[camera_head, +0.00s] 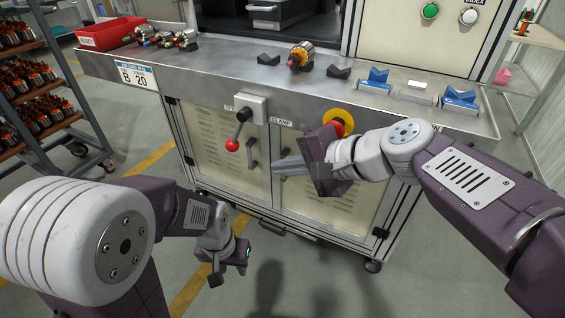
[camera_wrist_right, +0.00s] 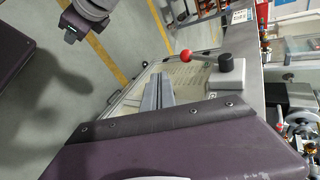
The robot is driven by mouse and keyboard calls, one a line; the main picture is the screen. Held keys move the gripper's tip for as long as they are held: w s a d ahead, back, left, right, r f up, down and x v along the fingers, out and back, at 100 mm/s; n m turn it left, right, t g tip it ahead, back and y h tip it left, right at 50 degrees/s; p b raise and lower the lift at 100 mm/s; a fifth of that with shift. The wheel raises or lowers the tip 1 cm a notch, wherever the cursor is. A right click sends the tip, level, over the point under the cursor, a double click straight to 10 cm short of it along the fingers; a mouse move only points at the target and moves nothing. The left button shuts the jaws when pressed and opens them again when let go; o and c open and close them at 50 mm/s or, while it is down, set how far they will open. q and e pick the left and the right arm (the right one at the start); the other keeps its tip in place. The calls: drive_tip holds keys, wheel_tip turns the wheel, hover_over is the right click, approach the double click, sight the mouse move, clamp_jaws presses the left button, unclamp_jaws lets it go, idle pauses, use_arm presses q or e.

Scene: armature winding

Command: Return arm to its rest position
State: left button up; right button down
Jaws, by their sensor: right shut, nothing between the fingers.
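My right gripper (camera_head: 276,167) is in front of the workbench cabinet doors, its grey fingers shut and empty, pointing left. In the right wrist view its two fingers (camera_wrist_right: 158,92) lie together with nothing between them.
The metal bench top (camera_head: 225,62) carries a red bin (camera_head: 108,33), several armatures (camera_head: 165,40), an armature on a stand (camera_head: 300,55), dark V-blocks and blue holders (camera_head: 376,80). A yellow-red button (camera_head: 338,121) sits behind my right wrist. A parts rack (camera_head: 40,90) stands left. The floor is clear.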

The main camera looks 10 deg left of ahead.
drive_tip(key=shift+f, duration=0.1)
